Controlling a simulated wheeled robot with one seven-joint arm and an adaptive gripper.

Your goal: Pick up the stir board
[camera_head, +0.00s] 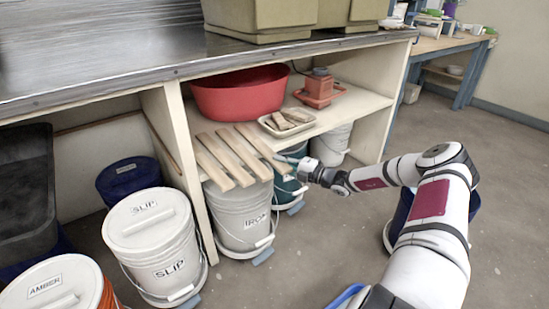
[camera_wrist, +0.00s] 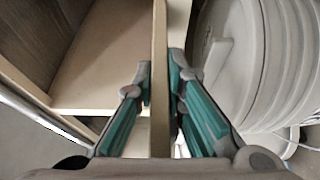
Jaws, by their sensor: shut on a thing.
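Several flat wooden boards lie side by side on the lower shelf in the head view, with their near ends sticking out over the shelf's front edge. The rightmost stir board (camera_head: 262,148) reaches my gripper (camera_head: 296,168) at its near end. In the wrist view, my gripper (camera_wrist: 161,78) has its teal-padded fingers on both sides of a pale board (camera_wrist: 160,105), seen edge-on, and is shut on it. In the head view the fingertips are small and partly hidden. I cannot tell whether the board is still resting on the shelf.
On the shelf (camera_head: 355,104) stand a red basin (camera_head: 240,94) and a tray (camera_head: 271,125) with wooden pieces. Below the boards are an IRON bucket (camera_head: 238,216) and a teal bucket (camera_head: 287,187). SLIP (camera_head: 150,238) and AMBER (camera_head: 48,292) buckets stand left. The floor at right is partly clear.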

